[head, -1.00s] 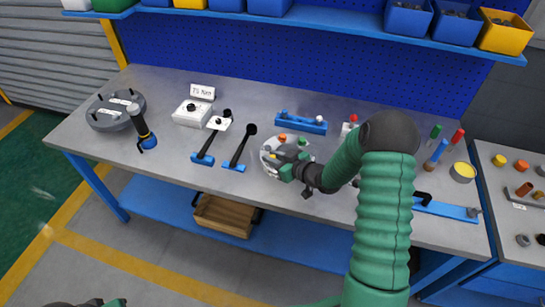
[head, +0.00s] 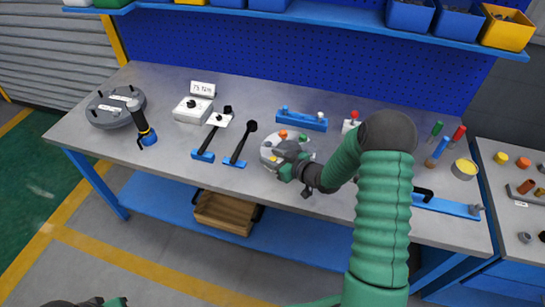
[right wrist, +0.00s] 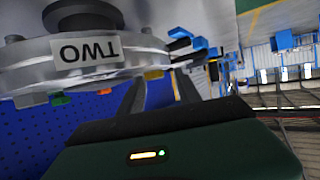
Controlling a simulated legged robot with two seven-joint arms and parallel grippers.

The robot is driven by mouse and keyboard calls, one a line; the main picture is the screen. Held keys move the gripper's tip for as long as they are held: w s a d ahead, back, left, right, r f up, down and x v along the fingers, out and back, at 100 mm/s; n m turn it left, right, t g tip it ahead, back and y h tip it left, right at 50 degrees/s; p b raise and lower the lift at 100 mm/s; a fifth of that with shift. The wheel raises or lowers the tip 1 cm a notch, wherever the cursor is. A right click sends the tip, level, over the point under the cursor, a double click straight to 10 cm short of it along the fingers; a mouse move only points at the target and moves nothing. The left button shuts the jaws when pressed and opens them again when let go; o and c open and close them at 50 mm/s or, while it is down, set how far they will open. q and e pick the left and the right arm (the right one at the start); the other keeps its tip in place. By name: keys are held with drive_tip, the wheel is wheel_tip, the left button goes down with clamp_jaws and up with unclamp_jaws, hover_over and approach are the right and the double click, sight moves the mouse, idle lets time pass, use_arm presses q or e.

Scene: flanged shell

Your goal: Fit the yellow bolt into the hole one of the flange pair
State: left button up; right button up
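The round pale flanged shell (head: 270,148) stands on the bench, with orange and green bolt heads on its top. The right wrist view shows its rim (right wrist: 20,86) close up and upside down, with a label reading TWO. A yellow-orange piece (right wrist: 152,74), apparently the yellow bolt, sits at the rim near my fingertips; how deep it sits cannot be told. My right gripper (head: 290,153) is over the shell's front right side. My left gripper (head: 100,302) only peeks in at the bottom edge.
A grey disc (head: 110,112) and a black-and-blue tool (head: 143,128) are at left. Two black-handled levers (head: 240,146) stand left of the shell. A blue rack (head: 302,121) is behind it. Upright tools and a yellow-topped can (head: 464,169) are at right.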

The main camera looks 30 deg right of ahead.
drive_tip(key=shift+d+f, duration=0.1)
drive_tip(key=shift+d, duration=0.15)
drive_tip(key=shift+s, duration=0.15)
drive_tip(key=shift+s+d, duration=0.15)
drive_tip(key=shift+s, duration=0.15)
drive_tip(key=v, duration=1.5)
drive_tip(key=shift+s+r, duration=0.3)
drive_tip(key=shift+r, duration=0.1)
